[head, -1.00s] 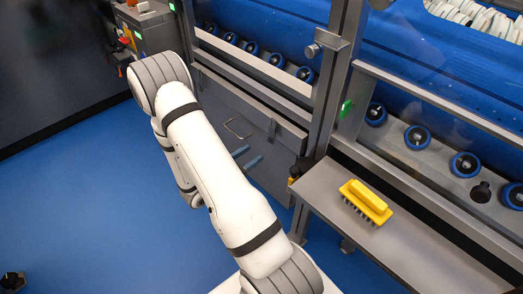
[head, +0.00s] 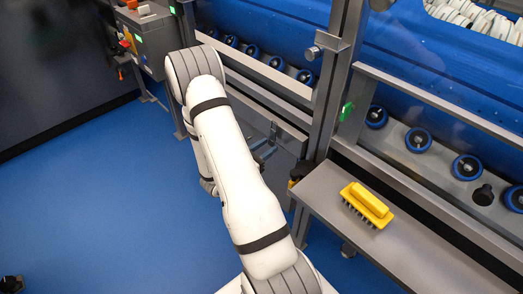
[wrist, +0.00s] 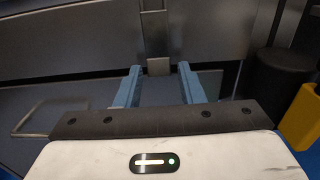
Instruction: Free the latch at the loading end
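A small grey metal tab (head: 273,129) that looks like the latch sits at the top edge of the grey lower panel (head: 290,147) in the head view. In the wrist view the tab (wrist: 158,66) stands upright beyond my fingertips, roughly centred between them. My gripper (head: 263,154) has two blue fingers, partly hidden by my arm in the head view. In the wrist view my gripper (wrist: 157,72) is open, with nothing held between the fingers. I cannot tell the exact gap to the tab.
A black knob (wrist: 285,72) and a yellow part (wrist: 300,118) stand close on the right. A wire handle (wrist: 42,116) is on the panel at left. A grey shelf (head: 400,252) carries a yellow brush (head: 367,204). The blue floor (head: 100,200) at left is open.

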